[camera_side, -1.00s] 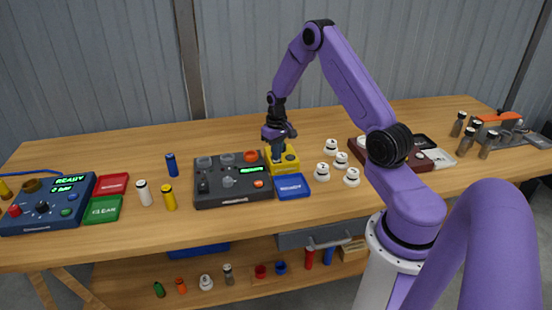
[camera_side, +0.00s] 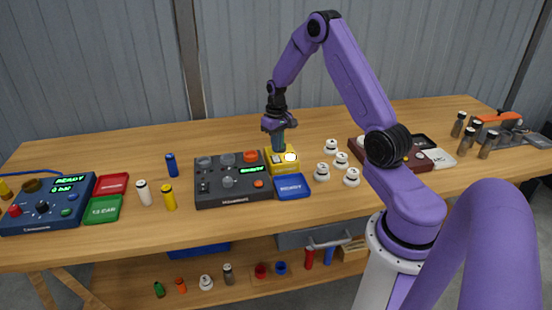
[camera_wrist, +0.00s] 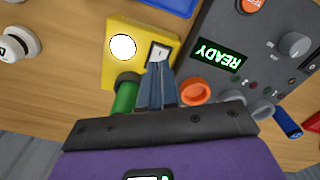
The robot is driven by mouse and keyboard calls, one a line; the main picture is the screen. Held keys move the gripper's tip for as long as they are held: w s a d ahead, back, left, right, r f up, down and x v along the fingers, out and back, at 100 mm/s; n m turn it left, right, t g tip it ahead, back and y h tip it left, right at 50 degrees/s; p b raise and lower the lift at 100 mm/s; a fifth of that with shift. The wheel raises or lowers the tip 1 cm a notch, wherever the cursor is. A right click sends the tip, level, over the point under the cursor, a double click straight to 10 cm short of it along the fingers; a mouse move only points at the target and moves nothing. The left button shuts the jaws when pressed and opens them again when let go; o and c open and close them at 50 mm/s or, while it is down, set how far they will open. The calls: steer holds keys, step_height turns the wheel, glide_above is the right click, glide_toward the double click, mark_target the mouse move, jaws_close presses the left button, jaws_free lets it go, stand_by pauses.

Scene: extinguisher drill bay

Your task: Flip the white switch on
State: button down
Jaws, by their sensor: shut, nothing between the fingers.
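A yellow switch box (camera_side: 274,168) stands behind the blue tray and beside the dark grey panel; it also shows in the wrist view (camera_wrist: 113,50). The white switch (camera_wrist: 159,52), a rocker in a dark frame with a line mark, is on its top. Beside it is a bright white round lamp (camera_wrist: 123,47), also visible in the side view (camera_side: 290,157). My gripper (camera_side: 279,151) points down over the box, its fingers shut and empty. In the wrist view my fingertips (camera_wrist: 158,72) are close to the switch's near edge; I cannot tell whether they touch it.
The dark grey panel (camera_side: 215,198) with a green READY display is left of the box. The blue tray (camera_side: 292,191) lies in front. Several white knob-like pieces (camera_side: 331,146) stand to the right. A green cylinder (camera_wrist: 125,97) is near my fingers in the wrist view. The table behind is clear.

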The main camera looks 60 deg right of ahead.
mark_target(276, 161)
steer(key=shift+r, duration=1.55)
steer(key=s+a+r+n, duration=0.2)
steer(key=s+a+r, duration=0.1)
steer(key=a, duration=0.5)
steer(key=s+a+r+n, duration=0.2)
steer(key=a+r+n, duration=0.1)
steer(key=a, duration=0.4)
steer(key=s+a+r+n, duration=0.2)
steer(key=s+a+r, duration=0.1)
steer(key=a, duration=0.5)
steer(key=s+a+r+n, duration=0.1)
steer(key=s+a+n, duration=0.2)
steer(key=s, duration=0.8)
steer(key=s+a+r+n, duration=0.2)
steer(key=s+n, duration=0.3)
steer(key=s, duration=0.5)
steer(key=shift+s+a+n, duration=0.3)
steer(key=shift+s+a, duration=0.05)
steer(key=shift+a, duration=0.4)
